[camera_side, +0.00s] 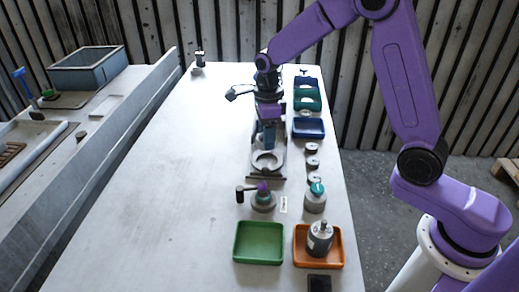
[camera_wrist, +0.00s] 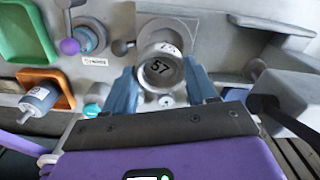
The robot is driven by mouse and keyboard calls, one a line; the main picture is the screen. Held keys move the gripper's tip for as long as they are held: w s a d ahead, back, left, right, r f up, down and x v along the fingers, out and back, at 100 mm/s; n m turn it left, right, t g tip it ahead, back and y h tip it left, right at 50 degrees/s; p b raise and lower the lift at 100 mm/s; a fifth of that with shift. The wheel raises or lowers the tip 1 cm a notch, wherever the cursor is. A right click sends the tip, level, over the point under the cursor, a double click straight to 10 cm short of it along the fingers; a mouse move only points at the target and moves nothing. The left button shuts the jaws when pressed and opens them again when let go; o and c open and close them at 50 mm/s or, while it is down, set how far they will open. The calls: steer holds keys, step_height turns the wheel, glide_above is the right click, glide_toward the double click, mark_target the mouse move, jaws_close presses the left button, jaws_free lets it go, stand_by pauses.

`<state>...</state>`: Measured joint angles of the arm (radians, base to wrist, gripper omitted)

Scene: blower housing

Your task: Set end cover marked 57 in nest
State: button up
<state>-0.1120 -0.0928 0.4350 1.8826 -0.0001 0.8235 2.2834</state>
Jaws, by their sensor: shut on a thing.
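The end cover marked 57 (camera_wrist: 160,69) is a round grey part with its number facing the wrist camera. My gripper (camera_wrist: 160,88) is shut on it, with one blue-grey finger on each side. In the side view, my gripper (camera_side: 268,146) points down over the grey fixture near the table's middle. A pale rounded seat (camera_side: 267,160), apparently the nest, shows at the fixture's front, just below the fingertips. The cover is not clear in the side view. Whether it touches the seat cannot be told.
A green tray (camera_side: 258,243) is empty, and an orange tray (camera_side: 301,260) holds a grey cylinder (camera_side: 320,238). A purple-knobbed clamp (camera_side: 262,199) and a teal-topped cylinder (camera_side: 315,200) stand before the fixture. Small grey discs (camera_side: 312,162) and a blue tray (camera_side: 308,128) line the right. The table's left is clear.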

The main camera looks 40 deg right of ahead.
steer(key=shift+w+d+f, duration=0.2)
steer(key=shift+d+f, duration=0.1)
steer(key=shift+d, duration=0.15)
glide_above(267, 162)
steer(key=shift+f, duration=2.25)
steer(key=shift+f, duration=0.85)
stand_by(0.3)
steer(key=o, duration=1.4)
steer(key=shift+a+r, duration=0.1)
steer(key=shift+r, duration=3.65)
